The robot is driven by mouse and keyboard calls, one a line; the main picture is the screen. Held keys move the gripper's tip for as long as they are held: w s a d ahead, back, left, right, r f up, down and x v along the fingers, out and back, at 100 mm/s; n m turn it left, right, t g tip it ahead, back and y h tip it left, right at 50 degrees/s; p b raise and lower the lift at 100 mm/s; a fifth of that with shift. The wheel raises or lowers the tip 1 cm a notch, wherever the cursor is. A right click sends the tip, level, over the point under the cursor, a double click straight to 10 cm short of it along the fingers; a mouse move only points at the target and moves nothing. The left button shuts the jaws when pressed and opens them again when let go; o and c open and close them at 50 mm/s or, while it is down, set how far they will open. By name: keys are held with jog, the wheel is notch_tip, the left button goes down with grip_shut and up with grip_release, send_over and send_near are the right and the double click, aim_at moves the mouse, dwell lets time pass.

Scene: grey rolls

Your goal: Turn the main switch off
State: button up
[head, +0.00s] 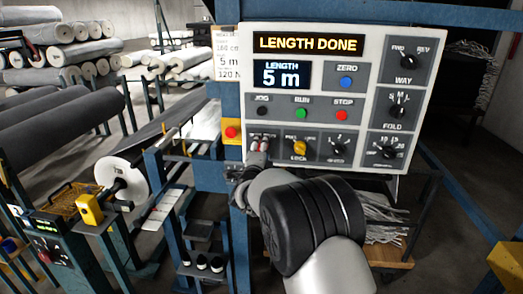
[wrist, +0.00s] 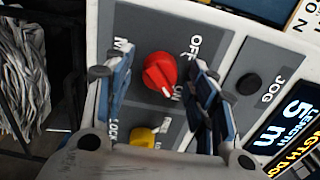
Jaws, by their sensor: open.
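The main switch (wrist: 160,72) is a round red knob on a grey plate in the wrist view. Its white mark points toward the ON label, and the OFF label is above that. My gripper (wrist: 164,75) is open, with one blue-and-black finger on each side of the knob. I cannot tell whether either finger touches it. In the head view my gripper (head: 258,147) is at the lower left of the white control panel (head: 376,43) and largely hides the switch.
A yellow lock knob (head: 300,146) is beside the switch and also shows in the wrist view (wrist: 143,138). JOG, RUN and STOP buttons are above it. A red button on a yellow box (head: 231,132) is just left of the panel. The display (head: 308,44) reads LENGTH DONE.

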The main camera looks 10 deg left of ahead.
jog(key=shift+c, duration=0.2)
jog(key=c, duration=1)
jog(key=shift+c, duration=0.2)
jog(key=shift+n, duration=0.3)
jog(key=shift+n+p, duration=2.5)
jog(key=shift+n, duration=6.1)
